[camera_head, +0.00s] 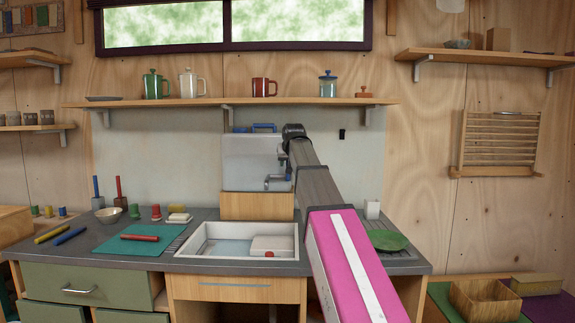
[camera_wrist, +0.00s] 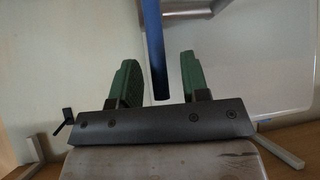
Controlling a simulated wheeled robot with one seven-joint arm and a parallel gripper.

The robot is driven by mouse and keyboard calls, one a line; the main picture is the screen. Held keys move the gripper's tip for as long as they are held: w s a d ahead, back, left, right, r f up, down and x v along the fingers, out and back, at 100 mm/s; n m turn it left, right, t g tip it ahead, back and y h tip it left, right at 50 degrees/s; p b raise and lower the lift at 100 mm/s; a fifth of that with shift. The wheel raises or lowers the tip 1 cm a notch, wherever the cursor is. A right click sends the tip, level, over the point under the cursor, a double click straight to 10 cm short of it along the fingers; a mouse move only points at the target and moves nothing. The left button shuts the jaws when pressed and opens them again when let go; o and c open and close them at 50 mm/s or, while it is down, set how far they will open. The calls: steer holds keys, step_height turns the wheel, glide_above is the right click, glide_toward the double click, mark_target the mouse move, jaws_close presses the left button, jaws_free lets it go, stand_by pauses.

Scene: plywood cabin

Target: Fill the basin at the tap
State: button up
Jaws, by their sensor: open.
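The basin (camera_head: 190,248) is a white rectangular sink set in the grey counter. Its floor looks pale blue; I cannot tell whether that is water. A pale block with a red spot (camera_head: 269,254) sits at its right. A grey tank (camera_head: 250,160) stands behind on a wooden box. The metal tap (camera_head: 277,183) is at the tank's right, its spout over the basin's back edge. In the wrist view, my gripper (camera_wrist: 158,62) is open, with a blue bar (camera_wrist: 152,40), perhaps the tap lever, between its green fingers and gaps either side. My arm mostly hides the gripper in the head view.
A green mat (camera_head: 120,246) with a red roller lies left of the basin. A green leaf-shaped dish (camera_head: 388,240) and a white cup (camera_head: 372,209) are at the right. A shelf (camera_head: 200,103) with mugs and jars runs above the tank.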

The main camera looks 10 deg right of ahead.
steer(key=v, duration=0.9)
steer(key=shift+s+r, duration=0.1)
stand_by(0.8)
